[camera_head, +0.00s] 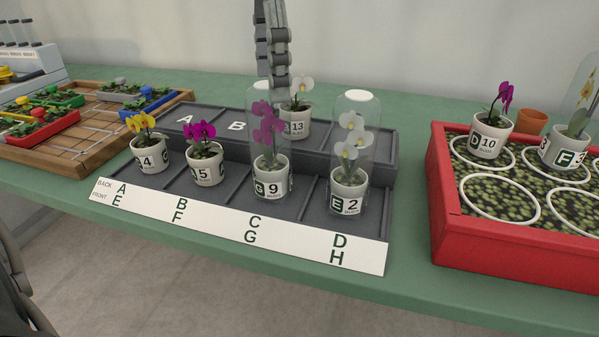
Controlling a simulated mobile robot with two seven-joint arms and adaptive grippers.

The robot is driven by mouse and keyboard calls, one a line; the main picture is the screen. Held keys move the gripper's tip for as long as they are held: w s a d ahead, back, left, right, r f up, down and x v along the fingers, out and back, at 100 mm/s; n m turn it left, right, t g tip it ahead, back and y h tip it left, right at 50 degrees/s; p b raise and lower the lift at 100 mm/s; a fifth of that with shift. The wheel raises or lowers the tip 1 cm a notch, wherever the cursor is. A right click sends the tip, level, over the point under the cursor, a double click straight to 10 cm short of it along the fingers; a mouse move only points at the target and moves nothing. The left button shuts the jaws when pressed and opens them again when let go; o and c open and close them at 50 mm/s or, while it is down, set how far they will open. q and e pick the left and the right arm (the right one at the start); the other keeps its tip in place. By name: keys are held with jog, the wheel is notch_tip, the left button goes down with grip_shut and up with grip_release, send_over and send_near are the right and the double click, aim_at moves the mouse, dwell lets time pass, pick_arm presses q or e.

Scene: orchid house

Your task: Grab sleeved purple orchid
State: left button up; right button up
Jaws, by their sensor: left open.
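The sleeved purple orchid (268,125) stands upright in a white pot marked G 9 (271,181), in the front row of the grey stepped rack. A clear sleeve surrounds its flowers. My left gripper (275,85) comes down from the top of the view, over the top of this sleeve. It is seen nearly edge-on, and its fingers overlap the sleeve's top in the picture. It is open; I cannot tell whether it touches the sleeve or whether the fingers are around it. My right gripper is not in view.
Close to the right is a sleeved white orchid (351,145), marked E 2. Unsleeved white orchid 13 (297,120) stands behind. Purple orchid 5 (203,158) and yellow orchid 4 (148,152) are to the left. A red tray (492,235) with potted orchids is at right.

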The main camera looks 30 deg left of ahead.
aim_at(269, 124)
pick_arm(q)
jog(key=shift+d+f, duration=0.1)
jog(key=shift+f, duration=0.25)
jog(key=f, duration=0.4)
jog(key=a+f, duration=0.1)
jog(key=f, duration=0.1)
jog(key=shift+s+f, duration=0.15)
jog(key=shift+s, duration=0.1)
jog(key=shift+f, duration=0.45)
jog(key=c, duration=1.7)
jog(key=shift+c, duration=0.3)
jog(key=shift+w+r, duration=0.1)
jog(key=shift+r, duration=0.05)
